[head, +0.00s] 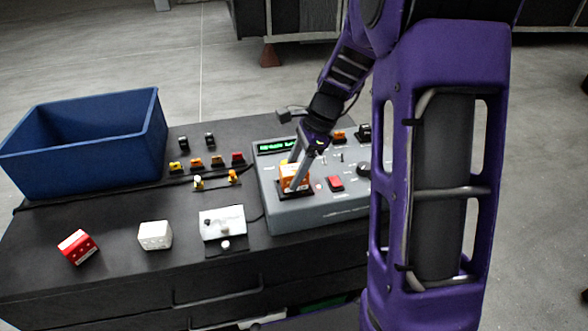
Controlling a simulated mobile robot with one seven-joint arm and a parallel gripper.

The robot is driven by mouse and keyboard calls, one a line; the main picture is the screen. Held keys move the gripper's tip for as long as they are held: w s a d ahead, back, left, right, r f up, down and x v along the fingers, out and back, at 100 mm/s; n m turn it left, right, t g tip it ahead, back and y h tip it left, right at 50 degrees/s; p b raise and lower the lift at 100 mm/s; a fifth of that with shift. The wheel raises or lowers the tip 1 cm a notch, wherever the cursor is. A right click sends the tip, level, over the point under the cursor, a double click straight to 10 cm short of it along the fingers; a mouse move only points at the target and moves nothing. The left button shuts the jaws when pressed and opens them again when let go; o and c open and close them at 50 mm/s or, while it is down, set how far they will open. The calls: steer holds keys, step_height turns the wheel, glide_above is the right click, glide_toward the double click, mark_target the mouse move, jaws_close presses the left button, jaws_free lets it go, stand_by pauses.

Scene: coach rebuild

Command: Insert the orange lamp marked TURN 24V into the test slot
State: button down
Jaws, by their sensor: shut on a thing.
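The orange lamp (293,174) is between the fingers of my gripper (295,179), which is shut on it. The lamp is at the black test slot (294,195) on the left part of the grey tester (305,212). It looks upright, with its base at or just over the slot. I cannot tell whether it is seated. Its marking is too small to read, and a finger covers part of it.
A red switch (336,184) sits right of the slot. A green display (277,147) is behind it. A red block (78,246), a white block (155,235) and a white box (222,223) stand to the left. Small lamps (196,163) and a blue bin (90,140) are farther back.

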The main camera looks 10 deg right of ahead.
steer(key=shift+f, duration=0.15)
stand_by(0.3)
steer(key=shift+r+p, duration=0.45)
steer(key=shift+p, duration=0.1)
steer(key=shift+p, duration=0.35)
stand_by(0.8)
steer(key=shift+f+b, duration=0.35)
steer(key=shift+f, duration=0.35)
steer(key=shift+c, duration=2.4)
jaws_free()
